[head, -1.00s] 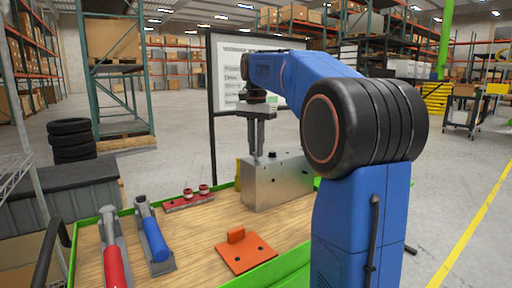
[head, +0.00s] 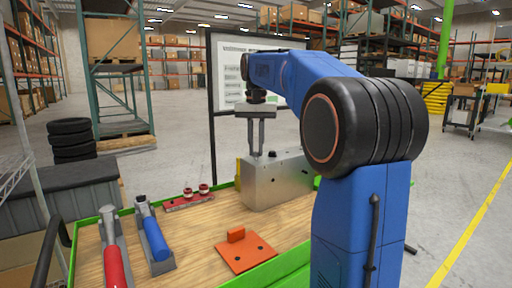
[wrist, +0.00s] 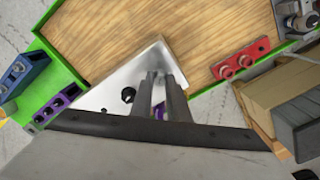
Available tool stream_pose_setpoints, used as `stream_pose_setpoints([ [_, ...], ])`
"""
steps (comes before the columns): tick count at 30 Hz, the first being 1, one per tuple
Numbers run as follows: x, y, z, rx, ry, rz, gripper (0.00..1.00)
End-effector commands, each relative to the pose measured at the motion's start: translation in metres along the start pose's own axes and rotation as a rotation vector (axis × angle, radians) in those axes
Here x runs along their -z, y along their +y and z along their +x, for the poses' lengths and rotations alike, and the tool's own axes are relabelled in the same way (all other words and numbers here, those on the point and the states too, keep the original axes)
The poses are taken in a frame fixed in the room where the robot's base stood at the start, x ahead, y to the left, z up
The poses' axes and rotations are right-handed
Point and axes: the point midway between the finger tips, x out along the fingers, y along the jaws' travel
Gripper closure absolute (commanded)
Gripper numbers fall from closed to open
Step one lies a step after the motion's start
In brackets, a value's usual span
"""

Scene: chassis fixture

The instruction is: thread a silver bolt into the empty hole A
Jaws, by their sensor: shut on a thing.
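The metal chassis block (head: 278,184) stands on the wooden bench top, with a dark knob-like piece (head: 272,154) on its top face. My gripper (head: 257,153) points straight down over the left part of that top face, its fingertips at or just above the surface. In the wrist view my gripper (wrist: 161,84) is shut with a narrow gap between its fingers. The silver bolt it grips is hidden by the fingers, and so is hole A. A purple patch shows between the fingers. The dark piece (wrist: 128,95) and a small hole (wrist: 104,111) lie to their left.
An orange plate (head: 246,254) lies in front of the block. A red holder (head: 189,200) with two round pieces is left of it. Red-handled (head: 116,265) and blue-handled (head: 155,240) tools lie at the left. A green rim (head: 89,222) edges the bench.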

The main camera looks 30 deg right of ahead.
Motion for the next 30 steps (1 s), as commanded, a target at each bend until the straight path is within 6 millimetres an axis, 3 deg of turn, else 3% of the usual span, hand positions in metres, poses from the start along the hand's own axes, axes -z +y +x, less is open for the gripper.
stream_pose_setpoints([
  [30,-0.0006,0.0005,0.0076,-0.011,-0.007,1.018,1.0],
])
